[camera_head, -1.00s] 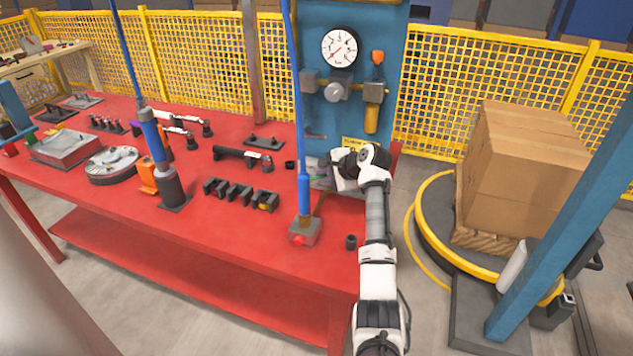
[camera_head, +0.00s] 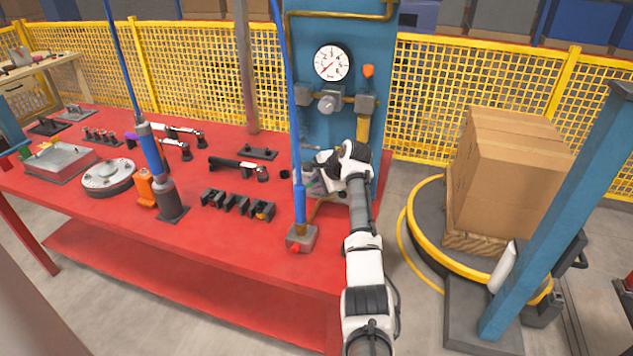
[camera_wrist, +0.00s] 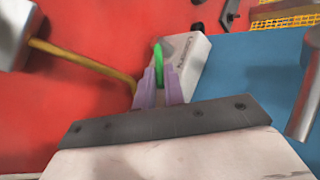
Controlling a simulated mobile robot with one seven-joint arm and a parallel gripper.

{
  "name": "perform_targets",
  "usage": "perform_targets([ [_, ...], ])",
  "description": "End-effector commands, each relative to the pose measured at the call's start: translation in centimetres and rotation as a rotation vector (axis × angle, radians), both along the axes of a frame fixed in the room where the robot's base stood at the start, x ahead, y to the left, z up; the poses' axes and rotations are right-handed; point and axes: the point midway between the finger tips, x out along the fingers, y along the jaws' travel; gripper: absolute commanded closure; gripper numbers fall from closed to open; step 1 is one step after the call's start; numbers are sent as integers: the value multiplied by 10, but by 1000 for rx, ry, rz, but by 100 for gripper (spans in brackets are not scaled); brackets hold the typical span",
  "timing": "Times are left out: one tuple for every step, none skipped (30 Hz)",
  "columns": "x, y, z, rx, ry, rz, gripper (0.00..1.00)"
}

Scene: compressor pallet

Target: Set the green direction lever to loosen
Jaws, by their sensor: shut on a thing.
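The green direction lever (camera_wrist: 158,56) shows in the wrist view between the fingertips of my gripper (camera_wrist: 159,75). My gripper is shut on it. The lever sits at a pale grey block (camera_wrist: 190,55) with small markings that I cannot read. In the head view my gripper (camera_head: 317,178) is at the right end of the red table, in front of the blue column. There the lever and most of the block are hidden or too small to make out. Which setting the lever points to cannot be told.
A grey box with a red button (camera_head: 302,238) stands on the red table (camera_head: 240,250), left of my arm. A pressure gauge (camera_head: 333,62) and brass piping are on the blue column (camera_head: 305,120) above. A yellow pipe (camera_wrist: 85,60) runs close to my fingers.

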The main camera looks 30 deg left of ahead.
Motion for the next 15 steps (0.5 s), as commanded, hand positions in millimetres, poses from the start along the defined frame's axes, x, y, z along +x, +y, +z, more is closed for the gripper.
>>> perform_targets([
  [0,0,0,0,0,0,100],
  [0,0,0,0,0,0,100],
  [0,0,0,0,0,0,88],
  [0,0,0,0,0,0,84],
  [0,0,0,0,0,0,80],
  [0,0,0,0,0,0,75],
  [0,0,0,0,0,0,71],
  [0,0,0,1,0,0,68],
  [0,0,0,1,0,0,68],
  [0,0,0,1,0,0,68],
  [0,0,0,1,0,0,68],
  [0,0,0,1,0,0,68],
  [0,0,0,1,0,0,68],
  [0,0,0,1,0,-1,68],
  [0,0,0,1,0,-1,68],
])
